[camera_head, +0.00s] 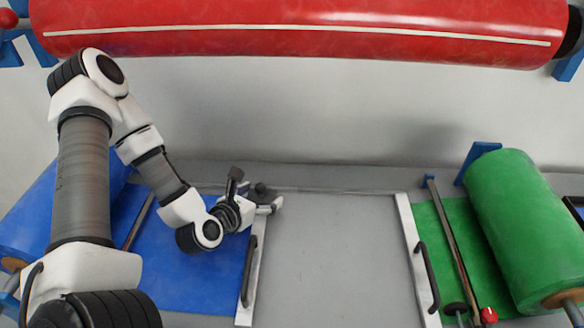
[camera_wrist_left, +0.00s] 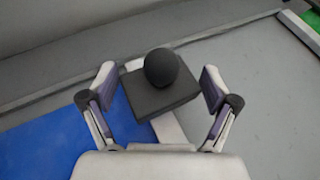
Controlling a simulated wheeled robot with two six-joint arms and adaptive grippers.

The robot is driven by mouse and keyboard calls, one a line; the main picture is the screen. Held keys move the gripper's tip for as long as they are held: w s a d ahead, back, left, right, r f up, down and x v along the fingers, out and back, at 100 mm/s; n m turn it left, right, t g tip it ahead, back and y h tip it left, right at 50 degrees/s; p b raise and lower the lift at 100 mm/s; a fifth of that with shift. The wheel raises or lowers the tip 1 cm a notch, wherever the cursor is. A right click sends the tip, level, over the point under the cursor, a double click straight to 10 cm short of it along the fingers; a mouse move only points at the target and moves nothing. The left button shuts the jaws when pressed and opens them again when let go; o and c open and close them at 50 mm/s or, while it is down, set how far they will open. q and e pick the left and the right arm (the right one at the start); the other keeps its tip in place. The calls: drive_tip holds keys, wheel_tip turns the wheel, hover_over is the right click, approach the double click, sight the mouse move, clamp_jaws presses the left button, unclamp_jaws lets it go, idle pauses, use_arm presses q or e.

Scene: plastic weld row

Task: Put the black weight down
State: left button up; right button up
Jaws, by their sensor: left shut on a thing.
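The black weight (camera_wrist_left: 160,97) is a flat dark block with a round ball knob on top. It sits between the two fingers of my left gripper (camera_wrist_left: 158,88), which is shut on it. In the head view the left gripper (camera_head: 261,197) is over the far end of the left light metal bar, at the right edge of the blue sheet. The weight (camera_head: 262,188) shows there only as a small dark shape, partly hidden by the gripper. I cannot tell whether its underside touches the bar or sheet. My right gripper is not in view.
The blue sheet (camera_head: 200,283) has a light bar (camera_head: 245,308) with a black handle. A green sheet (camera_head: 433,222) with a similar bar (camera_head: 407,222) lies right, beside a green roll (camera_head: 530,225). Bare grey table (camera_head: 335,260) lies between. A red roll (camera_head: 300,25) hangs behind.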

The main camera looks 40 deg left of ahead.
use_arm(q)
drive_tip(key=w+b, duration=0.1)
drive_tip(key=b, duration=0.1)
drive_tip(key=w+a+f+b, duration=0.1)
drive_tip(key=b, duration=0.1)
drive_tip(key=shift+a, duration=0.25)
drive_tip(key=w+a, duration=0.1)
drive_tip(key=w+a+p, duration=0.1)
drive_tip(key=shift+w+r, duration=0.35)
drive_tip(key=shift+w, duration=0.05)
hover_over(265, 173)
drive_tip(key=shift+f, duration=0.6)
wheel_tip(265, 173, down, 3)
drive_tip(key=shift+r, duration=0.1)
drive_tip(key=shift+f, duration=0.45)
